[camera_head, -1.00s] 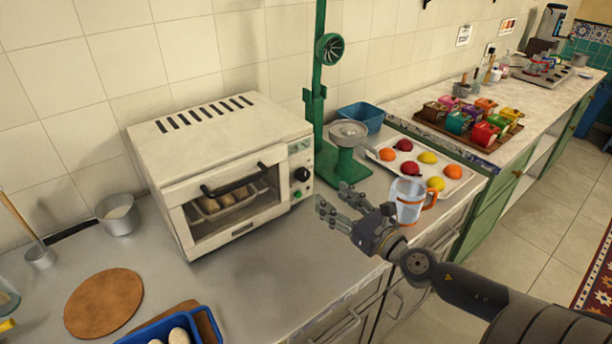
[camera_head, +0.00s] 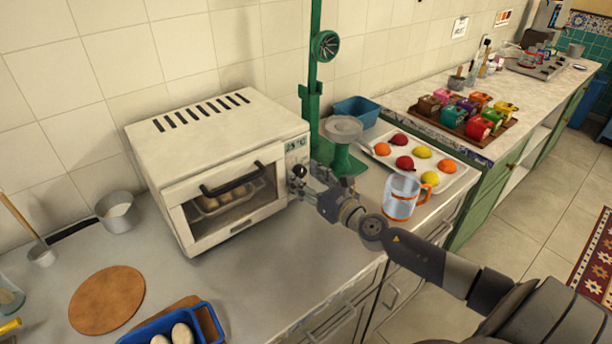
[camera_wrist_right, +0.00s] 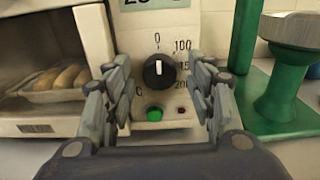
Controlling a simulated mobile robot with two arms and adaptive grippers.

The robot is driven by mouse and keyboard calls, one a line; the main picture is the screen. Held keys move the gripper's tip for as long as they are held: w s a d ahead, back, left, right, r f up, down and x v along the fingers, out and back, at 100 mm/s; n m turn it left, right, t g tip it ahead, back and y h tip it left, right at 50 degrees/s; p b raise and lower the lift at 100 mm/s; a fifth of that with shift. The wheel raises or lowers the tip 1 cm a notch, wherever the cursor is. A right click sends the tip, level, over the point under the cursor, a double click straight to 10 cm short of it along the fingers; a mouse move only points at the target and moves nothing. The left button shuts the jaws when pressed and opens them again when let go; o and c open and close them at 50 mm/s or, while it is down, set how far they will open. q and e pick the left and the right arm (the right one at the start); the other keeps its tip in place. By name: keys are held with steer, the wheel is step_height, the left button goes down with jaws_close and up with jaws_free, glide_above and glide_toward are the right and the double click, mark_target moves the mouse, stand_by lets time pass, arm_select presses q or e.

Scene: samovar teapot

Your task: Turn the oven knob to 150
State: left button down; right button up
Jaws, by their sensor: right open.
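The white oven (camera_head: 205,160) stands on the grey counter against the tiled wall, its glass door closed, with a tray of pale loaves (camera_head: 228,198) inside. Its black knob (camera_wrist_right: 158,71) is on the front panel, with its white mark up toward 0; 100 and a partly hidden 150 are to its right. My right gripper (camera_wrist_right: 158,100) is open in front of the panel, its fingers on either side of the knob and apart from it. In the head view the right gripper (camera_head: 308,182) covers part of the panel. My left gripper is out of view.
A green button (camera_wrist_right: 154,114) is below the knob. The green juicer (camera_head: 343,160) stands close to the oven's right. A fruit tray (camera_head: 457,183) and a glass jug (camera_head: 402,198) are further right.

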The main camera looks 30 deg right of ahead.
steer(key=c, duration=1)
steer(key=shift+c, duration=0.5)
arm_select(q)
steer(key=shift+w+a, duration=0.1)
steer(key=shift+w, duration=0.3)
